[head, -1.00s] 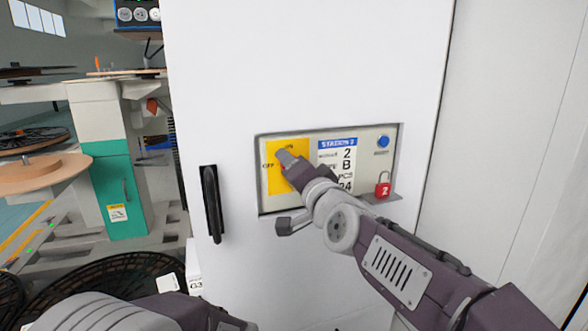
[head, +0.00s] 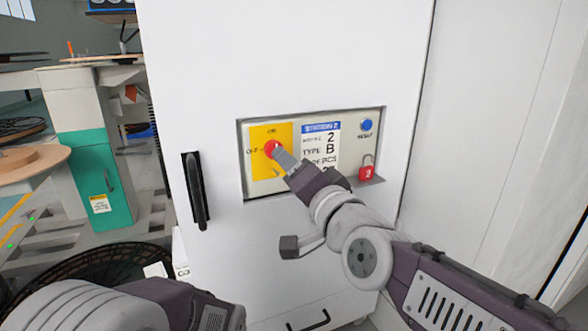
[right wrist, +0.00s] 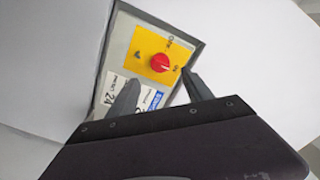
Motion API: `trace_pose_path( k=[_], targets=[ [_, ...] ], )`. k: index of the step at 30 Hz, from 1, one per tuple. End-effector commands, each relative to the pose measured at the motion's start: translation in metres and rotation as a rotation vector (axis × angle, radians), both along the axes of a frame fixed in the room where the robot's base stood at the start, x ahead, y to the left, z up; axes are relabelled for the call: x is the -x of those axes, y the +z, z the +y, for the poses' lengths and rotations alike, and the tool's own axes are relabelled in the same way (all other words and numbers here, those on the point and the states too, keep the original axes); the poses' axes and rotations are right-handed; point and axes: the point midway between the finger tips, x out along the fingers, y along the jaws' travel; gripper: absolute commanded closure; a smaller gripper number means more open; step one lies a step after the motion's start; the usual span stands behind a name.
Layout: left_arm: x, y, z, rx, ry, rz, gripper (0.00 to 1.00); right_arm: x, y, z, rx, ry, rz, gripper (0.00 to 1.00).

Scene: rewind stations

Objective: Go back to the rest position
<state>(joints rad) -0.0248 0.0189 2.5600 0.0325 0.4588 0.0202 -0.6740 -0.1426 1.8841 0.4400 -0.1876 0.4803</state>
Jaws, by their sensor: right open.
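My right gripper (head: 279,163) is open and empty in front of the control panel (head: 355,148) of the white cabinet. The red rotary switch (head: 272,148) sits on a yellow plate (head: 259,170) and shows just past the fingertips. In the right wrist view the two fingers of the gripper (right wrist: 158,80) are spread, with the red switch (right wrist: 159,63) beyond them and not clamped. I cannot tell which label the switch points at. Part of my left arm shows at the lower left of the head view; its gripper is out of view.
A red padlock (head: 367,168) rests at the panel's lower right, below a blue button (head: 366,125). A black door handle (head: 196,190) sticks out left of the panel. A teal and white machine post (head: 100,170) and a black reel (head: 85,275) stand to the left.

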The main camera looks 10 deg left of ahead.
Motion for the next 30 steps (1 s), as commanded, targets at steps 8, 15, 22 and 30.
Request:
trace_pose_path(
  k=[8,15,22,30],
  targets=[
    [0.000,0.029,0.000,0.000,0.000,0.000,1.00,-0.061,-0.019,-0.088,0.062,-0.215,0.077,0.41],
    [0.000,0.055,0.000,0.000,0.000,0.000,1.00,-0.046,-0.199,-0.220,0.455,-0.341,0.497,0.41],
    [0.000,0.063,0.000,0.000,0.000,0.000,1.00,0.058,-0.316,-0.271,0.761,-0.182,0.857,0.41],
    [0.000,0.079,0.000,0.000,0.000,0.001,1.00,0.172,-0.351,-0.281,1.060,0.202,1.070,0.41]
  ],
)
